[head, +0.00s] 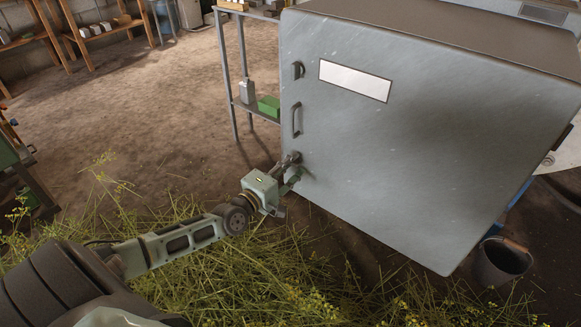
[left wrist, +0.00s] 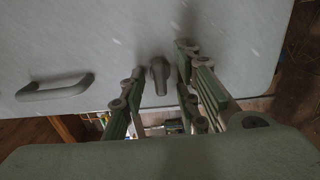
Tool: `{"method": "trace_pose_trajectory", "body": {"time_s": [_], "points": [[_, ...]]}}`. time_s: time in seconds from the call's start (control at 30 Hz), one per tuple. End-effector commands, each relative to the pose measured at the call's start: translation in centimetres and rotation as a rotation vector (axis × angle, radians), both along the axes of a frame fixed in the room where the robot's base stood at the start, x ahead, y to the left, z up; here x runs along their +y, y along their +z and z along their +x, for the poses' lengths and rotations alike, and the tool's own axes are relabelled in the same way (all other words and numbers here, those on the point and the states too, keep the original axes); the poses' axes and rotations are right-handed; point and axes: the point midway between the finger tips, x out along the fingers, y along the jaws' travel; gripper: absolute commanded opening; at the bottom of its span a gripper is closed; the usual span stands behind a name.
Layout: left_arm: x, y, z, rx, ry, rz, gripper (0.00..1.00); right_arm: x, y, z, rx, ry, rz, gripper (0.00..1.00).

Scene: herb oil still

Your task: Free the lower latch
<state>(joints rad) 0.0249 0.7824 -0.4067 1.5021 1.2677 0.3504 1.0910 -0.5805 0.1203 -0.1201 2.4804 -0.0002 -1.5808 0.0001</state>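The grey still cabinet (head: 420,120) has a door with a white label plate (head: 355,81). An upper latch (head: 298,70) and a bar handle (head: 296,120) sit along its left edge. The lower latch (head: 290,159) is a short dark knob below the handle, partly hidden by my left gripper (head: 289,172). In the left wrist view the lower latch (left wrist: 158,76) stands between the spread fingers of my left gripper (left wrist: 163,66), with gaps on both sides. The handle (left wrist: 55,87) shows to its left. My right gripper is not in view.
Cut herb stalks (head: 235,275) cover the floor below my left arm. A metal rack (head: 238,85) with a green box (head: 269,106) stands left of the cabinet. A dark bucket (head: 503,264) stands at lower right. Bare floor is free at upper left.

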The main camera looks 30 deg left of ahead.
Motion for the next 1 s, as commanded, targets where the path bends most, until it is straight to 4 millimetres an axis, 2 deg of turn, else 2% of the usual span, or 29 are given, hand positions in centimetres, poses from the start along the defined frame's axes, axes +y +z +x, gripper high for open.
{"method": "trace_pose_trajectory", "body": {"time_s": [0.23,0.57,1.0], "points": [[-0.03,-0.02,0.08,0.001,0.000,0.000,0.29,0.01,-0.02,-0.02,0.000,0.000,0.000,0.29],[-0.01,-0.03,0.06,0.001,0.000,0.000,0.01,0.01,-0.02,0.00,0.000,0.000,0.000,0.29],[-0.01,0.00,0.05,0.000,0.000,0.023,0.00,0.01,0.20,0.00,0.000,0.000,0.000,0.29]]}}
